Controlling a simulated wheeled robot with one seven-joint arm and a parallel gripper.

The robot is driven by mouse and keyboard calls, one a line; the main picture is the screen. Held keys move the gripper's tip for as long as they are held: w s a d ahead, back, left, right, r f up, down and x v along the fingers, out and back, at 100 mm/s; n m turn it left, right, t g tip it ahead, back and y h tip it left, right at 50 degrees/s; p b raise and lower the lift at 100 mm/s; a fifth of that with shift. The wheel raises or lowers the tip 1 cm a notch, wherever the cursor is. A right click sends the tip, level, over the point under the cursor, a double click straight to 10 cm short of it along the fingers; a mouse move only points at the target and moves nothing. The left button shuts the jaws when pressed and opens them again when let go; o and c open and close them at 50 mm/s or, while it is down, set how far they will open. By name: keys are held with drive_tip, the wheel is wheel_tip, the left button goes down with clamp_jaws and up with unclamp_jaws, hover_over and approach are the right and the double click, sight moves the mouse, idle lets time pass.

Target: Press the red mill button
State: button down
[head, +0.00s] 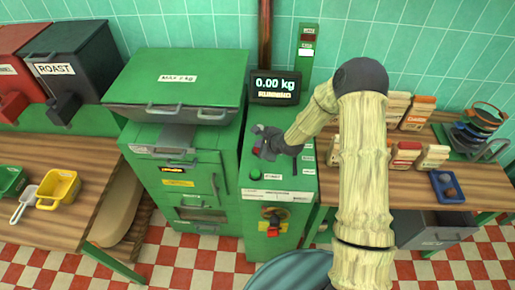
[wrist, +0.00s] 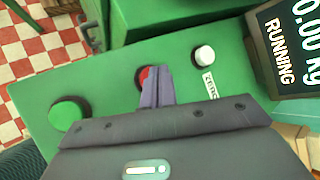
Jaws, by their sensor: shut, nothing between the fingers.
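The red mill button (wrist: 142,74) sits on the green panel of the mill, between a green button (wrist: 67,114) and a white button (wrist: 204,55). My gripper (wrist: 158,72) is shut and empty, with its fingertips over the red button in the wrist view and hiding part of it. I cannot tell whether they touch it. In the head view my gripper (head: 261,142) is at the panel top, beyond the green button (head: 255,174). The mill display (head: 275,87) reads 0.00 kg; in the wrist view the display (wrist: 286,45) also shows RUNNING.
A green lidded machine (head: 175,85) stands left of the mill. A wooden counter (head: 470,187) with boxes and a blue tray (head: 447,186) is on the right. Yellow (head: 60,187) and green scoops lie on the left counter. A dark round rim (head: 290,270) is at the front.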

drive_tip(key=shift+f+b, duration=0.35)
drive_tip(key=shift+f, duration=0.15)
idle(0.8)
drive_tip(key=shift+r+p, duration=0.7)
drive_tip(key=shift+r, duration=0.25)
drive_tip(key=shift+r+p, duration=1.8)
drive_tip(key=shift+r, duration=0.75)
drive_tip(key=shift+f, duration=0.1)
